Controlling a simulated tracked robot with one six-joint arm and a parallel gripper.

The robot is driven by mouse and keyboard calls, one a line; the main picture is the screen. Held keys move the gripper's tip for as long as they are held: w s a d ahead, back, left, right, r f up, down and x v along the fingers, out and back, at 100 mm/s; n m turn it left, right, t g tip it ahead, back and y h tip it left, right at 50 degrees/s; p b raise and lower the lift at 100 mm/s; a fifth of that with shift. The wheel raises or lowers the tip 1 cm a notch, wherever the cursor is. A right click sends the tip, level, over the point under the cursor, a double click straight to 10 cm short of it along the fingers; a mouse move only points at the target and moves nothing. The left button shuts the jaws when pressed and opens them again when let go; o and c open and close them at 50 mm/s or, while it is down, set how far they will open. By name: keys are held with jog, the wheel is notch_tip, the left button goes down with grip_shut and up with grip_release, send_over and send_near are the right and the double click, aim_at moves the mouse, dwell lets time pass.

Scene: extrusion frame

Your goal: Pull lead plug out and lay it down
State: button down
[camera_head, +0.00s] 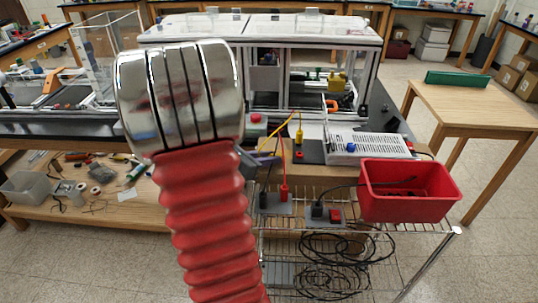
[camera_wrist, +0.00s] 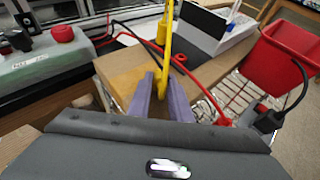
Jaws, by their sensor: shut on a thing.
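My gripper (camera_wrist: 161,85) has two purple fingers, closed around the lower end of a yellow lead plug (camera_wrist: 166,45) in the wrist view. In the head view, my purple fingertips (camera_head: 264,158) show beside my large red and chrome arm, which hides much of the gripper. The yellow lead (camera_head: 284,127) arches from near my fingers to a black block (camera_head: 308,151) with a red knob. I cannot tell whether the held plug end touches anything below it.
A red plug (camera_head: 284,191) stands in a grey socket block (camera_head: 277,206) on the wire shelf. A second grey block (camera_head: 325,214) and a red bin (camera_head: 410,190) are to its right. Black cables hang on the rack below.

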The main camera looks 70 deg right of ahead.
jog(key=shift+f, duration=0.2)
jog(key=c, duration=1.5)
grip_release()
jog(key=shift+c, duration=0.2)
jog(key=shift+r, duration=0.1)
jog(key=shift+a, duration=0.1)
jog(key=v, duration=1.3)
jog(key=shift+w+a, duration=0.2)
jog(key=shift+w, duration=0.05)
